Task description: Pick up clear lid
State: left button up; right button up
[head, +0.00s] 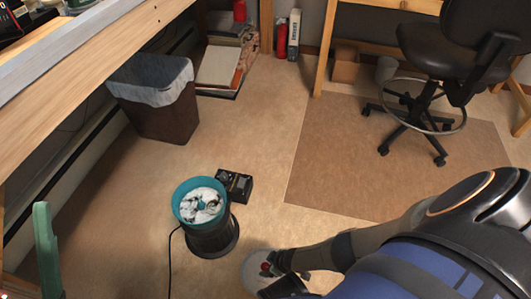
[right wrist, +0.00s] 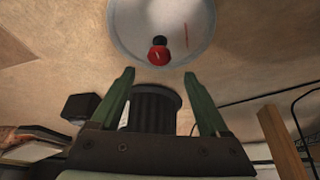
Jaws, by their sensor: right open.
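The clear lid (head: 254,262) lies on the floor in front of the black tub, partly hidden by my right arm in the head view. It is a round, shallow, see-through disc with a red and black knob at its middle. In the right wrist view the lid (right wrist: 125,30) is beyond the fingertips, its knob (right wrist: 159,52) lined up with the gap. My right gripper (right wrist: 160,75) is open and empty, with green fingers apart and not visibly touching the lid. A green finger, apparently of my left gripper (head: 47,250), shows at the lower left; its opening cannot be seen.
A black tub (head: 209,238) with a teal rim and white contents stands behind the lid, beside a small black box (head: 234,185). A bin (head: 168,120) stands under the left bench (head: 75,65). A swivel chair (head: 430,100) stands at the right on a mat (head: 345,165).

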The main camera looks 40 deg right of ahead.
aim_at(264, 265)
jog(key=b+x, duration=0.5)
jog(key=shift+d+f, duration=0.15)
jog(key=shift+d, duration=0.05)
pick_arm(q)
notch_tip(264, 265, down, 6)
jog(key=shift+d+m, duration=0.3)
jog(key=shift+d, duration=0.15)
jog(key=shift+w, duration=0.15)
jog(key=shift+a, duration=0.1)
pick_arm(e)
grip_shut()
dwell(0.4)
